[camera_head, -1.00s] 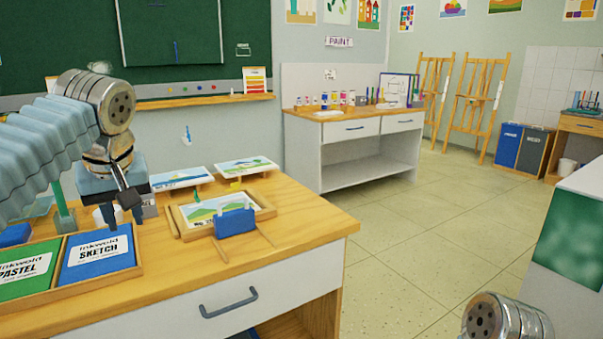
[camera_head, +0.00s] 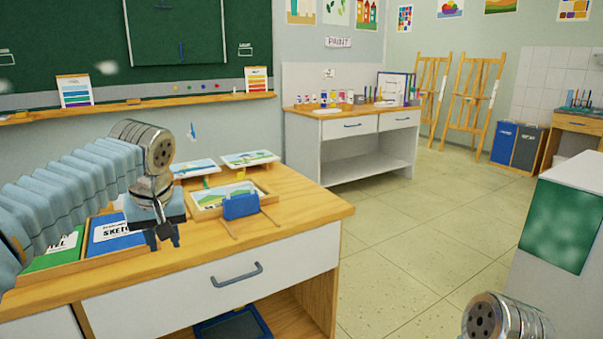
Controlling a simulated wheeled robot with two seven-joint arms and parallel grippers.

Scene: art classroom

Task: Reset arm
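My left gripper (camera_head: 165,238) points down above the front part of the wooden-topped table (camera_head: 290,215), just right of the blue sketch box (camera_head: 112,236). Its two dark fingers look slightly apart, with nothing seen between them. My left arm comes in from the left and covers part of the green pastel box (camera_head: 56,254). Of my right arm, only a metal joint (camera_head: 505,318) shows at the bottom right; its gripper is out of view.
A framed picture on a wooden stand with a blue block (camera_head: 240,205) lies right of the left gripper. Two picture cards (camera_head: 250,159) are behind it. A white cabinet with a green panel (camera_head: 562,225) stands at the right. The floor between is clear.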

